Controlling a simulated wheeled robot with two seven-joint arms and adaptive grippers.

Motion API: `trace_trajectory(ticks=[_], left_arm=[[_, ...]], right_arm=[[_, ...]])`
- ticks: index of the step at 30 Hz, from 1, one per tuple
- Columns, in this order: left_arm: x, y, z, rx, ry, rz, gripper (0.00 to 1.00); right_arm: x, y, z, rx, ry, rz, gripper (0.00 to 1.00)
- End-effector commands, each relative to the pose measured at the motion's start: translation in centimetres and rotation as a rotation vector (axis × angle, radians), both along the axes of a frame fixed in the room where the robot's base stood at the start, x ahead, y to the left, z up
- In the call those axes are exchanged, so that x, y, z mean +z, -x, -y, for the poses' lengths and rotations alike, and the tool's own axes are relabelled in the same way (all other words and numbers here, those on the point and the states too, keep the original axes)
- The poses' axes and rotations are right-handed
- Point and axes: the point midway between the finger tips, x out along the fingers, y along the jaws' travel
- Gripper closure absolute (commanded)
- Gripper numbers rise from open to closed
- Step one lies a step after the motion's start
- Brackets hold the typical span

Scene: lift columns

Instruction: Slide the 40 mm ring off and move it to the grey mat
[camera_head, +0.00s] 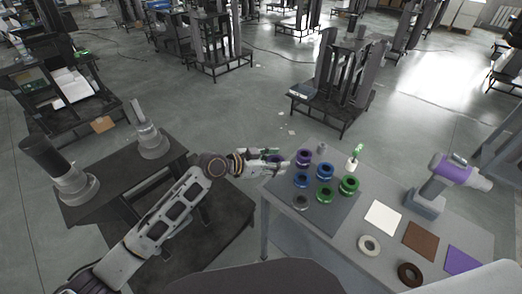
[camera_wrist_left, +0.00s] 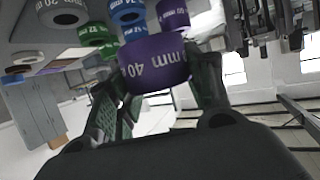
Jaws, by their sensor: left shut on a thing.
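The purple ring marked 40 mm (camera_wrist_left: 153,63) is between the two fingers of my left gripper (camera_wrist_left: 160,85) in the left wrist view. The fingers are shut on it, one on each side. In the head view my left gripper (camera_head: 274,156) is at the left back corner of the grey table, left of the rings there; the held ring is hard to make out. My right gripper does not show.
Right of the rings lie white (camera_head: 382,216), brown (camera_head: 420,239) and purple (camera_head: 461,260) squares. A pale ring (camera_head: 369,245) and a dark brown ring (camera_head: 410,273) lie near the front. A purple and grey device (camera_head: 448,178) stands at the right back. A green-topped item (camera_head: 354,158) stands behind the rings.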

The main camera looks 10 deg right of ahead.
Motion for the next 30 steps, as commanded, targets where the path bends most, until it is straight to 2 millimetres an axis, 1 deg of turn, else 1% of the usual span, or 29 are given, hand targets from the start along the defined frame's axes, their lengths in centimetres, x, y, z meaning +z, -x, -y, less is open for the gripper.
trace_trajectory(ticks=[1, 6, 12, 16, 23, 30], left_arm=[[0.0, 0.4, 0.5, -0.008, 0.003, 0.002, 0.80], [-0.3, 1.1, 1.2, -0.021, 0.002, 0.002, 0.80], [-0.3, 1.2, 1.2, -0.022, 0.001, 0.002, 0.80], [-0.3, 1.2, 1.2, -0.022, 0.002, 0.001, 0.80], [-0.6, 1.2, 1.2, -0.022, 0.002, 0.001, 0.80], [-1.7, 1.2, 1.2, -0.022, 0.002, 0.000, 0.80]], right_arm=[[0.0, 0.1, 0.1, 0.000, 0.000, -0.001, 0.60], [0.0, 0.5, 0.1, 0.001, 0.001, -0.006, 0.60], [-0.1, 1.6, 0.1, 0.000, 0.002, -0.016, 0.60], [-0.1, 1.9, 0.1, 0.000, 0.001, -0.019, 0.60], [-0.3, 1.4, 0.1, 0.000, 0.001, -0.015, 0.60], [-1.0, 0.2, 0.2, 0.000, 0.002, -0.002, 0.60]])
